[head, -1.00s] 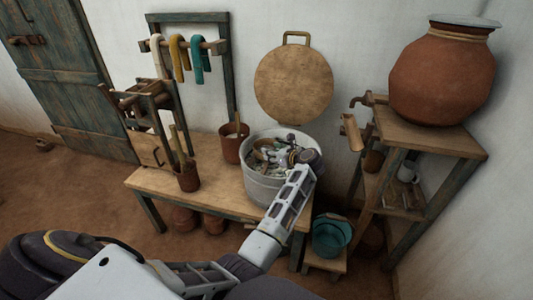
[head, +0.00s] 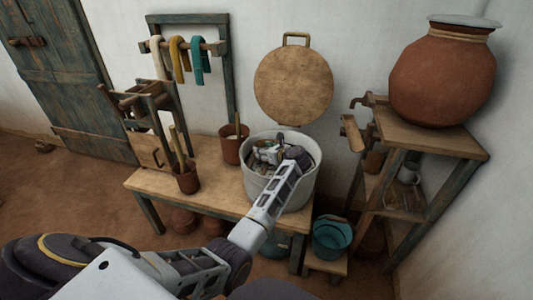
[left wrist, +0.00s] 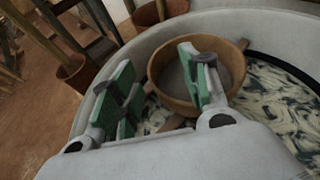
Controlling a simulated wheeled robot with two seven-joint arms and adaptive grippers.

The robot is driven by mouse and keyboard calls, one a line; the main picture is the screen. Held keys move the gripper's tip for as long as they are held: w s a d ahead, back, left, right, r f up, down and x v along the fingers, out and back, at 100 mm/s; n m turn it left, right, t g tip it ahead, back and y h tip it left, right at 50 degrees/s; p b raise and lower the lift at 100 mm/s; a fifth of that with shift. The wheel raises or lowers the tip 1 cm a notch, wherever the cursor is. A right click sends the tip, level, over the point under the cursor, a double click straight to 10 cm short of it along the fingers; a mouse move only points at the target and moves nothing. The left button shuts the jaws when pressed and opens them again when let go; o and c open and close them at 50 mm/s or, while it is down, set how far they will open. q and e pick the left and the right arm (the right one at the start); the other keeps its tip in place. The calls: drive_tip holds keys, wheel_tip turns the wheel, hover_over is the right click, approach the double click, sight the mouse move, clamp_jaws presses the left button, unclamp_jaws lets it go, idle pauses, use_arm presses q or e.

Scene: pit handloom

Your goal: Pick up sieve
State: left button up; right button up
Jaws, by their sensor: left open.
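The sieve (left wrist: 168,84) is a round, shallow brown wooden ring with a greyish inside. In the left wrist view it lies in a large pale grey tub (head: 262,190), on whitish, stringy contents. My left gripper (left wrist: 157,62) is open, with green-padded fingers. The right-hand finger overlaps the sieve's inside, and the left-hand finger is left of its rim. The near left part of the rim shows between them; I cannot tell whether either finger touches it. In the head view my left gripper (head: 268,152) reaches into the tub, and the sieve cannot be made out clearly there.
The tub stands on the right end of a wooden bench (head: 225,192). Brown pots (head: 231,150) and (head: 188,178) stand left of it. A round board (head: 293,85) hangs behind. A shelf with a big clay jar (head: 442,78) is at right, and a teal bucket (head: 332,237) below.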

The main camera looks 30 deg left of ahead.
use_arm(q)
drive_tip(key=shift+x, duration=1)
use_arm(e)
drive_tip(key=shift+s+a+r, duration=0.1)
drive_tip(key=shift+s+r, duration=0.05)
drive_tip(key=shift+s, duration=0.2)
use_arm(q)
drive_tip(key=shift+a+f, duration=0.1)
use_arm(e)
drive_tip(key=shift+w, duration=0.2)
use_arm(q)
drive_tip(key=shift+b+x, duration=0.4)
drive_tip(key=shift+x, duration=1.5)
drive_tip(key=shift+a+f, duration=0.35)
drive_tip(key=shift+a, duration=0.15)
use_arm(e)
drive_tip(key=shift+w+a+r, duration=0.15)
drive_tip(key=shift+w+r, duration=0.1)
drive_tip(key=shift+r, duration=0.5)
